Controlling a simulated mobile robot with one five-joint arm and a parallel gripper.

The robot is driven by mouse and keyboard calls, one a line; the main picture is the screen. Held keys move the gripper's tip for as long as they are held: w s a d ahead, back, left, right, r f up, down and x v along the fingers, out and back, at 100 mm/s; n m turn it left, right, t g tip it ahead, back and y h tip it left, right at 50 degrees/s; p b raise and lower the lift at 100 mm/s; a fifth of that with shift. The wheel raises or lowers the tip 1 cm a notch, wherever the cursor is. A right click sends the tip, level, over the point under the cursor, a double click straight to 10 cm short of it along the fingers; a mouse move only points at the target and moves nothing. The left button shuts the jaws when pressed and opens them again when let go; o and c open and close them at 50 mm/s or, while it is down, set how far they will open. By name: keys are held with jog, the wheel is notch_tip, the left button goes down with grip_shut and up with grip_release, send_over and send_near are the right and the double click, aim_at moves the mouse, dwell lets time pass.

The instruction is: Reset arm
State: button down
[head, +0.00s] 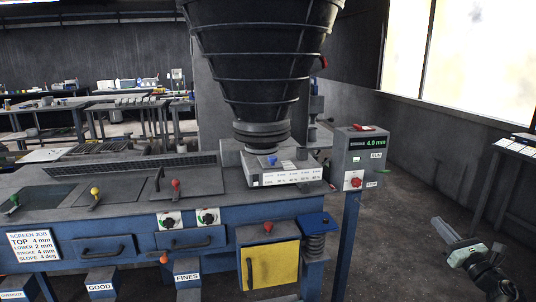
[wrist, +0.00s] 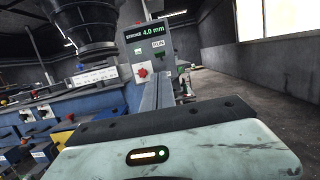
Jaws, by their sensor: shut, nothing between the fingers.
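My gripper (head: 440,225) is at the lower right of the head view, held over open floor to the right of the control box and apart from it. In the wrist view my gripper (wrist: 158,88) points ahead past the pale gripper housing. Its fingers are shut with nothing between them. The grey control box (head: 366,153) stands on a blue post, with a green display reading 4.0 mm and a red knob. It also shows in the wrist view (wrist: 148,52), where the display reads STROKE 4.0 mm.
The blue screen machine (head: 130,215) fills the left, with colored levers, a yellow door (head: 271,266) and a black hopper (head: 262,60) above. A side table (head: 518,150) stands by the right wall under a bright window. The floor between is clear.

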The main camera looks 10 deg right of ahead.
jog(key=w+a+f+m+g+h, duration=0.2)
jog(key=w+m+g+h, duration=0.2)
jog(key=w+m+h, duration=1.15)
jog(key=a+f+m+g+y, duration=0.9)
jog(key=a+f+m, duration=0.7)
jog(key=a+f, duration=0.25)
jog(key=s+a+f+m+g+y, duration=0.1)
jog(key=s+a+f+g+y, duration=0.2)
jog(key=a, duration=0.6)
jog(key=s+a+f+m+g+y, duration=0.1)
jog(key=s+a+f+m+g, duration=0.15)
jog(key=s+a, duration=0.45)
jog(key=s+a+f+m+g+y, duration=0.1)
jog(key=a+f+g+y, duration=0.15)
jog(key=a, duration=0.95)
notch_tip(320, 180, up, 16)
jog(key=s+p, duration=0.1)
jog(key=p, duration=1.6)
jog(key=shift+s+a+r, duration=0.2)
jog(key=shift+s+a, duration=0.05)
jog(key=shift+a, duration=0.15)
